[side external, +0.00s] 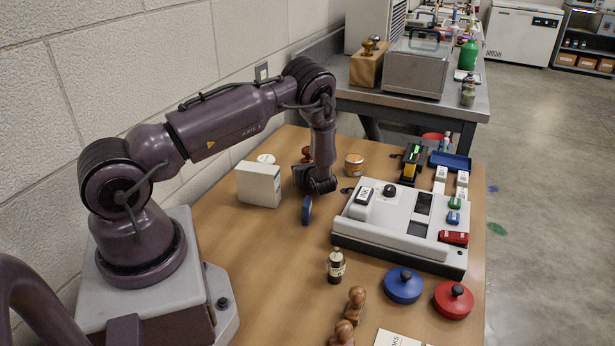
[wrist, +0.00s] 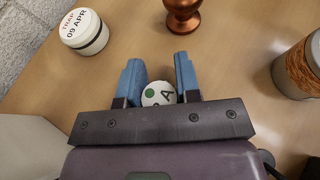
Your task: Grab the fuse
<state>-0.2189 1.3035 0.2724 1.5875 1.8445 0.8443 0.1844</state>
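A white round top with a green dot and a letter A (wrist: 158,94) shows between the fingers in the wrist view. It may be the fuse, but I cannot tell for sure. Its lower edge is hidden by my gripper's dark bar. My gripper (wrist: 160,78) has two blue fingers, which stand apart on either side of it; firm contact cannot be made out. In the side external view my gripper (side external: 307,210) points down, low over the wooden table, and the round-topped thing cannot be made out there.
A white box (side external: 259,184) stands left of my gripper. A white-lidded pot (wrist: 85,32), a brown turned-wood piece (wrist: 183,14) and an orange-banded jar (side external: 354,165) stand behind. A grey panel (side external: 400,240) with coloured blocks is to the right, a small dark bottle (side external: 335,266) in front.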

